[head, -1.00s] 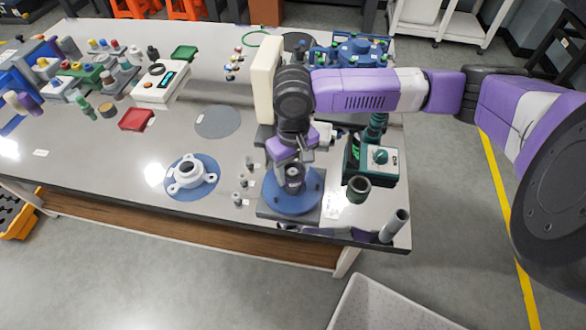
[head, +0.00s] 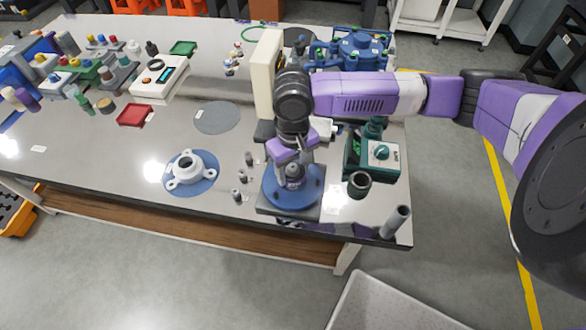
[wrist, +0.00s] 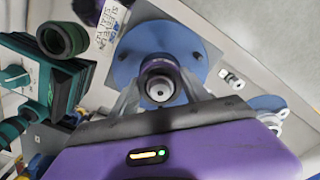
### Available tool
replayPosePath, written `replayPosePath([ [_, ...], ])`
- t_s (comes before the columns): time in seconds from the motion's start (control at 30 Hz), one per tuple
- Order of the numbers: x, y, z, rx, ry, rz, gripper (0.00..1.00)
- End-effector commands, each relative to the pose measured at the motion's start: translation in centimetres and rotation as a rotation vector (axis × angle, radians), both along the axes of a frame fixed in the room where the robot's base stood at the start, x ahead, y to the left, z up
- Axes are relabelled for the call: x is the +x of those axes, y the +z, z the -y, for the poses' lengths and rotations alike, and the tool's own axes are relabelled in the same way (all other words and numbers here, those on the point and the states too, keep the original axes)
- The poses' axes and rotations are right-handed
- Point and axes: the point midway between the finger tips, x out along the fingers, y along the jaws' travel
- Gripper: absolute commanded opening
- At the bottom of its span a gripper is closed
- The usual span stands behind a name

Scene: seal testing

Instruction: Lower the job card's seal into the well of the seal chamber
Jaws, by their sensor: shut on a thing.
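The seal chamber is a round blue flange (head: 278,198) on a dark square base near the table's front edge. My gripper (head: 293,172) is directly above the middle of the chamber, pointing down. In the wrist view its fingers are shut on the seal (wrist: 160,88), a dark ring-shaped part with a grey metal centre, gripped from both sides. The seal is in line with the chamber's middle, over the blue flange (wrist: 195,42). The well is hidden behind the seal, so I cannot tell how deep the seal sits. A printed card (wrist: 106,22) lies beside the chamber.
A green device with a dial (head: 374,158), a dark green ring (head: 359,185) and a grey tube (head: 395,222) stand to the right. Several small metal parts (head: 241,176) and a white flanged part on a blue disc (head: 190,168) are to the left.

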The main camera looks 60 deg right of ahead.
Motion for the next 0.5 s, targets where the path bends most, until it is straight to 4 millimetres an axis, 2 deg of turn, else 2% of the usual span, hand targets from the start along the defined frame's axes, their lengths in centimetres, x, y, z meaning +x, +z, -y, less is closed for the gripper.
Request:
replayPosePath([
  [0.5,0.0,-1.1,0.0,0.0,0.0,0.0,0.04],
])
